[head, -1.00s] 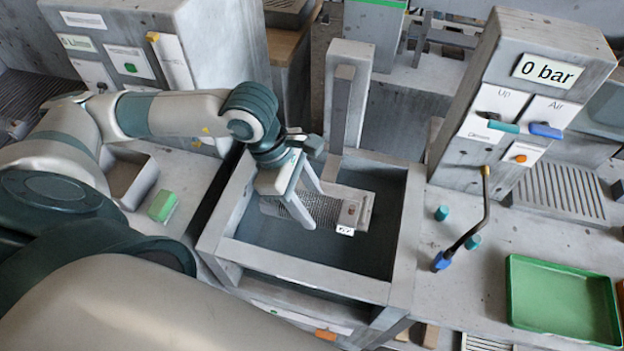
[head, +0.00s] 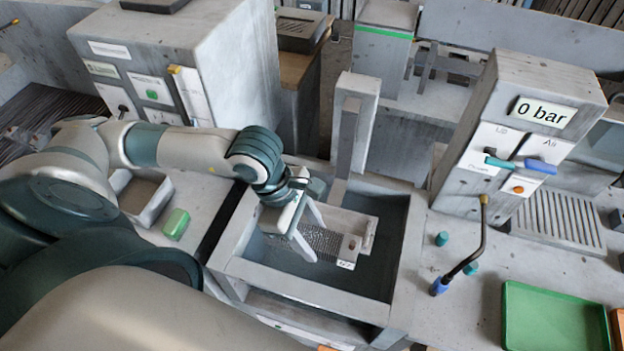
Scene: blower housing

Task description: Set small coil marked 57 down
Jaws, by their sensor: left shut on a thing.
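The small coil (head: 326,240) is a grey finned block with a pale end plate (head: 352,246) and a white tag (head: 345,265), whose number is hard to read. My left gripper (head: 308,236) is shut on it at its left part, with its fingers pointing down. The coil is within the outline of the open grey tank (head: 300,285), over its dark inside. I cannot tell whether it touches anything below. The fingers hide part of the coil's left end. My right gripper is not in view.
A grey post (head: 352,130) stands at the tank's back. A green block (head: 176,223) lies left.

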